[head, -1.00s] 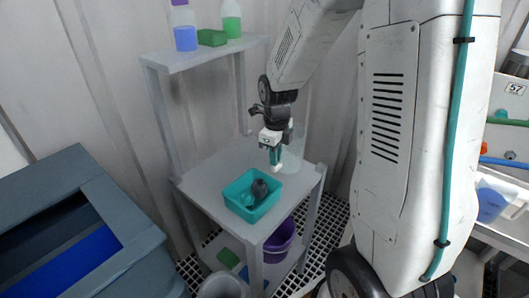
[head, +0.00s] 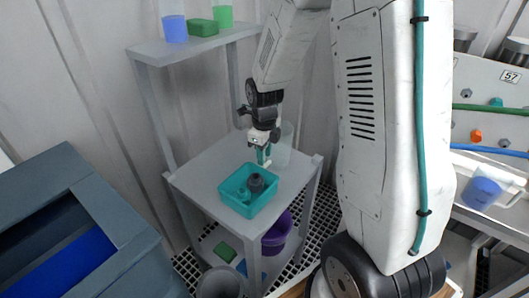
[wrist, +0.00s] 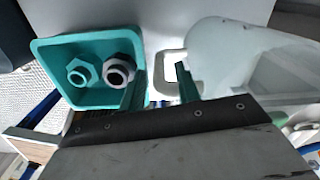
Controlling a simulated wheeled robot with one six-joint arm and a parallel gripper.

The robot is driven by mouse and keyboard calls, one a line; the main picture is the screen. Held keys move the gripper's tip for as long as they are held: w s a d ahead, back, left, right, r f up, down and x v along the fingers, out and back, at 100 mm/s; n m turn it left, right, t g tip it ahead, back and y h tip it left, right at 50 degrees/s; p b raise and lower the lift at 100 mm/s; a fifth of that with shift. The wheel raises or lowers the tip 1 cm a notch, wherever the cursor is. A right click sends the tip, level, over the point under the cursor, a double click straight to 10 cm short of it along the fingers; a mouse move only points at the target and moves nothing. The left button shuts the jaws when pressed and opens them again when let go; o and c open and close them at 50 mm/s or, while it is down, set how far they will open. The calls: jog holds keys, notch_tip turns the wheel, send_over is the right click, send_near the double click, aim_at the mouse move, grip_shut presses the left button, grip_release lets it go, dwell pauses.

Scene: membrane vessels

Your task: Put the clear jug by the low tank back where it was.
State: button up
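A clear, see-through jug (head: 284,147) stands on the middle shelf of a grey rack, just behind and right of my gripper (head: 264,159). In the wrist view the jug (wrist: 235,62) fills the right side, with its pale loop handle (wrist: 158,72) toward my gripper (wrist: 160,85). My gripper's teal fingers are apart. The right finger reaches into the handle opening and the left finger is outside it, so the handle's bar lies between them. I see a gap beside the bar. Whether the jug holds liquid is unclear.
A teal bin (head: 228,198) with a dark and a teal hex fitting sits in front of the jug. A blue-grey tank (head: 62,178) stands at left. A purple bucket (head: 277,236) is below. A blue-filled vessel (head: 482,193) sits in a tray at right.

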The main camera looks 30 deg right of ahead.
notch_tip(320, 180, up, 12)
jog(key=s+a+r+n, duration=0.3)
jog(key=s+n, duration=0.5)
jog(key=n, duration=0.2)
jog(key=s+a+r+n, duration=0.3)
jog(key=s+n, duration=0.5)
jog(key=n, duration=0.2)
jog(key=s+a+r+n+t, duration=0.1)
jog(key=s+a+r+n, duration=0.1)
jog(key=s+n, duration=0.7)
jog(key=shift+a+r+n, duration=0.4)
jog(key=shift+r+n, duration=0.1)
jog(key=shift+r, duration=0.3)
jog(key=shift+a, duration=0.1)
